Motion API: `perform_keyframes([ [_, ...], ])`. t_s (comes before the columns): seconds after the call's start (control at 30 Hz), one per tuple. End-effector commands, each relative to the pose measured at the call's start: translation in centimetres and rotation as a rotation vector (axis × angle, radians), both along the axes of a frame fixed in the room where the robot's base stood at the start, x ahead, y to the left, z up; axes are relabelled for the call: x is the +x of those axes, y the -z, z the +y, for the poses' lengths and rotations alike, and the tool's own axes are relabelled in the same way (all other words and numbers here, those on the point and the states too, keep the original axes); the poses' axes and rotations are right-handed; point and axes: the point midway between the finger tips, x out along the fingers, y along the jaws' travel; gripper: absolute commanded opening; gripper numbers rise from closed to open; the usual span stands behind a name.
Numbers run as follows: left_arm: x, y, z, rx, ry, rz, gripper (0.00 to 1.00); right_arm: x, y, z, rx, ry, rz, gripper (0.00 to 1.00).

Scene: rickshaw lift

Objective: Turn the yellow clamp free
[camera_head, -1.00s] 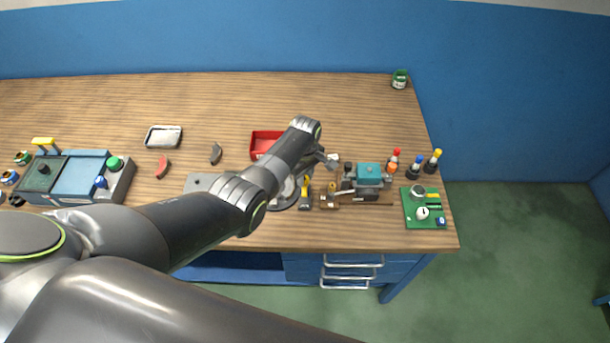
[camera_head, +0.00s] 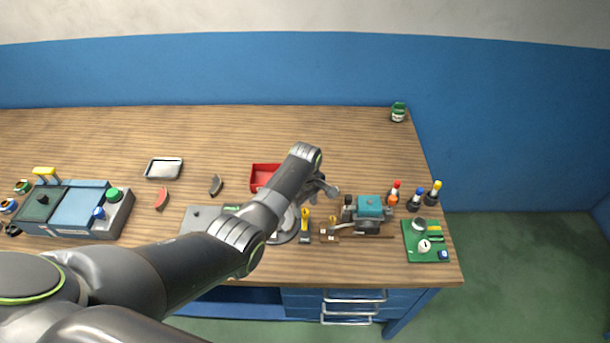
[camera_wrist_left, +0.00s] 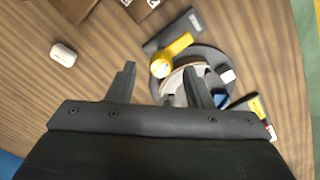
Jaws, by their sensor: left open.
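The yellow clamp (camera_head: 306,215) is near the front of the workbench, close to the round grey base (camera_head: 285,237). In the left wrist view, its yellow lever (camera_wrist_left: 178,48) lies across a dark grey bar (camera_wrist_left: 188,27) at the edge of the round base. My left gripper (camera_head: 329,188) is open and empty above the bench, just behind and right of the clamp in the head view. In the left wrist view, my left gripper's fingers (camera_wrist_left: 163,82) are spread, with the clamp beyond them. Part of the round base is hidden behind my fingers and arm. My right gripper is not seen.
A red bin (camera_head: 262,177) stands behind my left forearm. A teal vise-like device (camera_head: 369,208), several bottles (camera_head: 414,199) and a green board (camera_head: 425,241) crowd the right. A metal tray (camera_head: 163,168) lies left. The back of the bench is mostly clear.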

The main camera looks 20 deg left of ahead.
Motion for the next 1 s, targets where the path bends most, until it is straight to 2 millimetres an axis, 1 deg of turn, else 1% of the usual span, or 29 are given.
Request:
perform_keyframes([
  [0.07,-0.1,-0.7,0.1,0.000,-0.001,-0.002,0.46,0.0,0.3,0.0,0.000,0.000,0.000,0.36],
  [0.1,0.0,-1.5,0.0,0.000,-0.001,-0.004,0.46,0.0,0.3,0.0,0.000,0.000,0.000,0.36],
  [0.23,0.0,-3.7,0.1,0.000,-0.001,-0.004,0.46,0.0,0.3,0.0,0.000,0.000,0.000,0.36],
  [0.37,0.0,-6.1,0.1,0.000,-0.001,-0.004,0.46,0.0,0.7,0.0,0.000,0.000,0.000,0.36],
  [0.63,0.1,-11.7,0.1,0.001,0.000,-0.006,0.46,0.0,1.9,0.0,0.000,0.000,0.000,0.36],
  [0.7,0.0,-13.1,0.1,0.002,-0.001,-0.005,0.46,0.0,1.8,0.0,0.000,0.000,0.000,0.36],
  [0.83,0.0,-14.6,0.1,0.002,-0.002,-0.001,0.46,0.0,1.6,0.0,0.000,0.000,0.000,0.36],
  [1.0,-0.1,-15.3,0.1,0.001,-0.001,0.000,0.46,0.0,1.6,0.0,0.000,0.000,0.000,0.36],
])
